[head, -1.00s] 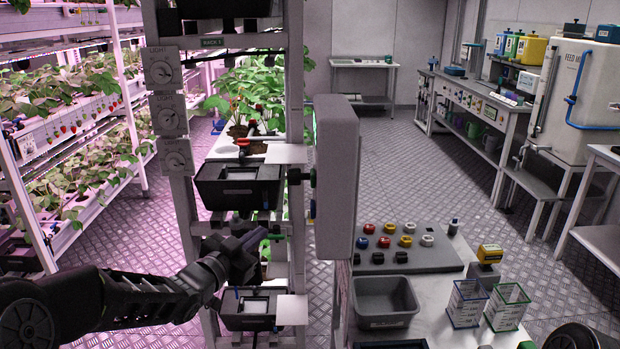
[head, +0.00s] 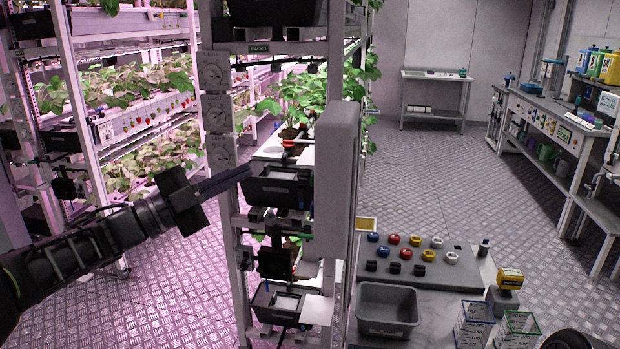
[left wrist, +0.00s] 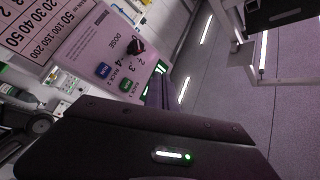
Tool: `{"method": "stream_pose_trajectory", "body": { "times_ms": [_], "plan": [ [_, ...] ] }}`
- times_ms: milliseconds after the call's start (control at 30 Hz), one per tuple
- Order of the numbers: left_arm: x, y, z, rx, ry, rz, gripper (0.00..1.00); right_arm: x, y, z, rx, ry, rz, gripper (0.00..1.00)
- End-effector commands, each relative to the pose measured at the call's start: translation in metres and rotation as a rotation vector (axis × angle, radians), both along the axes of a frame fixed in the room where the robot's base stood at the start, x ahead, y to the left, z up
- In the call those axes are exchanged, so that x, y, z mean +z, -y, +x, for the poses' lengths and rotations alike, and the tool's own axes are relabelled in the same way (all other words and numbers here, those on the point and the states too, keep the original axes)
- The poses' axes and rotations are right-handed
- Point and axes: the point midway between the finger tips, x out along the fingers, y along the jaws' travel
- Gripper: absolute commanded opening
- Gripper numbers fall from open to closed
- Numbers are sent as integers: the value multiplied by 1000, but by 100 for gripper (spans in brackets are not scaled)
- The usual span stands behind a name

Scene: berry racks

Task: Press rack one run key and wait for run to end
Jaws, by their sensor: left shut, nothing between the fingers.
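My left gripper (head: 246,172) is shut and empty. In the head view its fingers point right, in front of the rack marked RACK 1 (head: 258,48) and left of a thick grey box (head: 338,190) whose face is turned away. My fingers (left wrist: 157,88) show beside these keys; I cannot tell any contact. My right gripper is out of view.
Black bins (head: 278,188) and plants fill the rack. A table (head: 440,290) at the lower right holds coloured knobs, a grey tray (head: 388,306) and clear boxes. Open plate floor (head: 430,170) lies behind it.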

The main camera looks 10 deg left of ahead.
Motion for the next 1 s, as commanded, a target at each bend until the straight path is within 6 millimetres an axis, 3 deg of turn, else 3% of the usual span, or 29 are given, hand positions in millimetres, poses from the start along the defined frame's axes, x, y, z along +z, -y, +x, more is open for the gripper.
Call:
{"method": "stream_pose_trajectory", "body": {
  "times_ms": [367,1000],
  "plan": [
    [0,9,0,-2,0,-3,0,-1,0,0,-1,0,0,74],
    [-1,81,-5,0,1,-3,0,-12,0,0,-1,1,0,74]
  ]
}}
